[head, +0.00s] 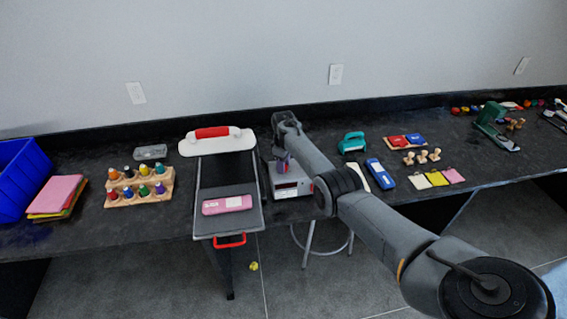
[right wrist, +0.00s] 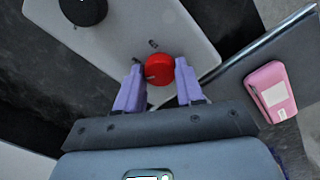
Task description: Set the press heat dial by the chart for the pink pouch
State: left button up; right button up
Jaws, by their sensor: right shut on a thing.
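The pink pouch (head: 227,204) lies flat on the dark sliding bed (head: 215,222) of the press, whose white top (head: 228,144) has a red handle. The pouch also shows at the right of the right wrist view (right wrist: 271,91). A pale control box (head: 292,188) stands beside the bed. My right gripper (head: 284,164) is at this box. In the right wrist view its purple fingers (right wrist: 158,80) are shut on the red dial (right wrist: 158,68), one on each side. The dial's markings are too small to read. I cannot make out a chart. My left gripper is not in view.
Left of the press stand a wooden rack of small bottles (head: 139,187), coloured sheets (head: 56,195) and a blue bin (head: 20,180). Right of my arm lie a blue pouch (head: 381,174), stamps (head: 422,157) and a green tool (head: 495,125). A stool (head: 310,243) stands below the bench.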

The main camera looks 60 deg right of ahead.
jog(key=m, duration=0.3)
jog(key=shift+m+p, duration=0.3)
jog(key=shift+m, duration=0.6)
jog(key=o, duration=1)
jog(key=shift+o, duration=0.2)
jog(key=shift+r+p, duration=0.35)
jog(key=shift+r, duration=0.15)
notch_tip(320, 180, up, 10)
jog(key=p, duration=0.2)
jog(key=shift+p, duration=0.35)
